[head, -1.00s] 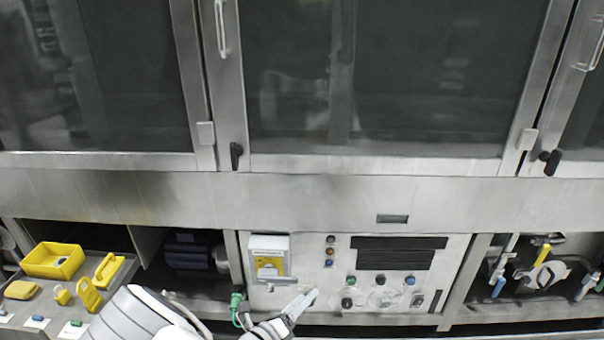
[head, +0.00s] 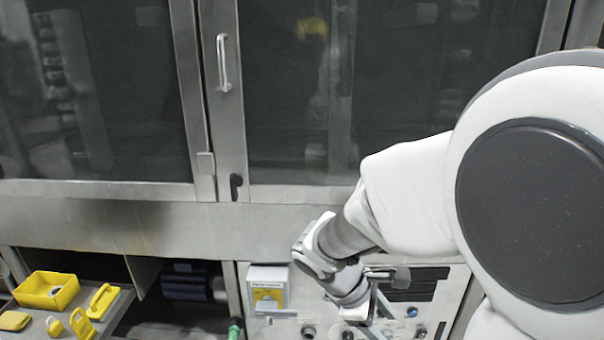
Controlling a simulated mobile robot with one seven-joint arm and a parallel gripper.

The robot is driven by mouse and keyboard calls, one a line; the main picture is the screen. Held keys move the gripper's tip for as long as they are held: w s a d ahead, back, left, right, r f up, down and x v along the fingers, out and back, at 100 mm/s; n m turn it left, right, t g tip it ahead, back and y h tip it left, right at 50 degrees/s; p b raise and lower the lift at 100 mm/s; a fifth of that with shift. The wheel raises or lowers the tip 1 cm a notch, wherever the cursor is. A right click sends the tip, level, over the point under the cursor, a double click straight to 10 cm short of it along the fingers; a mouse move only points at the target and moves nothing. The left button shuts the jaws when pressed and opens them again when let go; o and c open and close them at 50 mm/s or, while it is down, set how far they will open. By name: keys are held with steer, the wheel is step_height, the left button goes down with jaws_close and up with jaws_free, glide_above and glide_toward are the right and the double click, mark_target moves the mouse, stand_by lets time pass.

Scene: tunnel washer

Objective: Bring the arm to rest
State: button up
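My arm comes in from the right in the head view and covers much of the lower right of the machine. My gripper (head: 372,318) is at the lower middle, in front of the control panel (head: 292,322). Its fingers are partly hidden by the wrist and cut by the bottom edge, so I cannot tell whether they are open. I see nothing held in it. The panel's yellow-and-white switch box (head: 267,285) is just left of my gripper.
A shelf at the lower left holds a yellow tray (head: 47,290), a yellow padlock (head: 54,326) and other yellow items. A green connector (head: 235,329) hangs left of the panel. Large glass doors with a metal handle (head: 223,62) fill the upper area.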

steer(key=s+r+m+t+y, duration=0.4)
steer(key=s+r+m+y, duration=0.3)
steer(key=s+r+m, duration=0.5)
step_height(320, 180, up, 15)
steer(key=w+m+p, duration=0.1)
steer(key=p, duration=1.4)
steer(key=shift+a+r+m+t, duration=0.2)
steer(key=shift+a+m+t, duration=0.05)
steer(key=shift+m+t, duration=0.05)
steer(key=shift+f, duration=0.1)
steer(key=shift+c, duration=0.8)
steer(key=shift+a, duration=0.15)
